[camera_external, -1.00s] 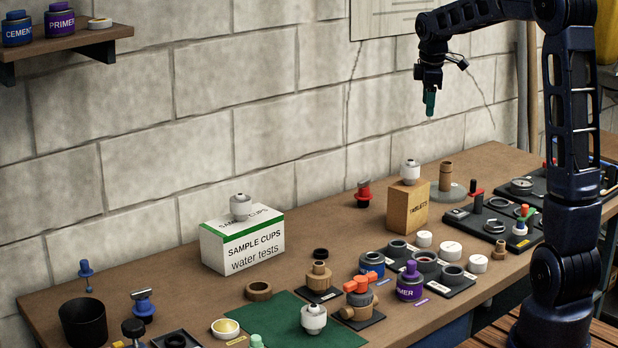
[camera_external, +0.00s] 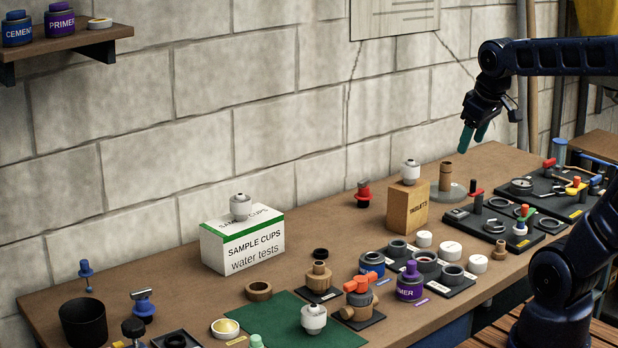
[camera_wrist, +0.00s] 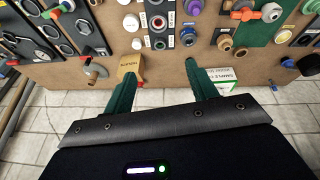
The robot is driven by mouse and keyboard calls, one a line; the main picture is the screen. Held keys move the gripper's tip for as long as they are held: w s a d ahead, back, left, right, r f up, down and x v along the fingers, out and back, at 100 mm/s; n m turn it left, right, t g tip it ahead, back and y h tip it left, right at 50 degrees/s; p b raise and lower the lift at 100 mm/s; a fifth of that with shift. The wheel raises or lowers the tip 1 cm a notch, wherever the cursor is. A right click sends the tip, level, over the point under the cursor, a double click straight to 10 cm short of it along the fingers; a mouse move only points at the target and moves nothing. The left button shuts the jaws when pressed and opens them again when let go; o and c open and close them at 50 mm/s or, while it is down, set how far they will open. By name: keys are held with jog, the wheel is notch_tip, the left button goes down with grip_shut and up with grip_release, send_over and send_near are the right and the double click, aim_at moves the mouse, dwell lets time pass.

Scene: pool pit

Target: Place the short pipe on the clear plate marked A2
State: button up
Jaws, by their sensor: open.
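A tan upright pipe piece (camera_external: 446,176) stands on a round greyish disc (camera_external: 459,194) at the back of the bench, right of the cardboard box; it looks like the short pipe. My gripper (camera_external: 473,138) hangs in the air above and slightly right of it, apart from it. Its two green fingers are spread and empty; they also show in the wrist view (camera_wrist: 163,75). Several dark plates with small labels lie on the bench, one of them at the right (camera_external: 462,216). I cannot read an A2 mark on any of them.
A cardboard box (camera_external: 407,208) with a white fitting on top stands left of the pipe. A white sample cups box (camera_external: 242,240) stands further left. Purple and blue jars and several rings crowd the front. The back strip between the two boxes is mostly bare.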

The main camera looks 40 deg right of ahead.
jog(key=s+a+f+m, duration=0.1)
jog(key=s+f, duration=0.2)
jog(key=s, duration=0.3)
jog(key=shift+s+a+m+t, duration=0.2)
jog(key=shift+a+m+t, duration=0.1)
jog(key=shift+a+m, duration=0.1)
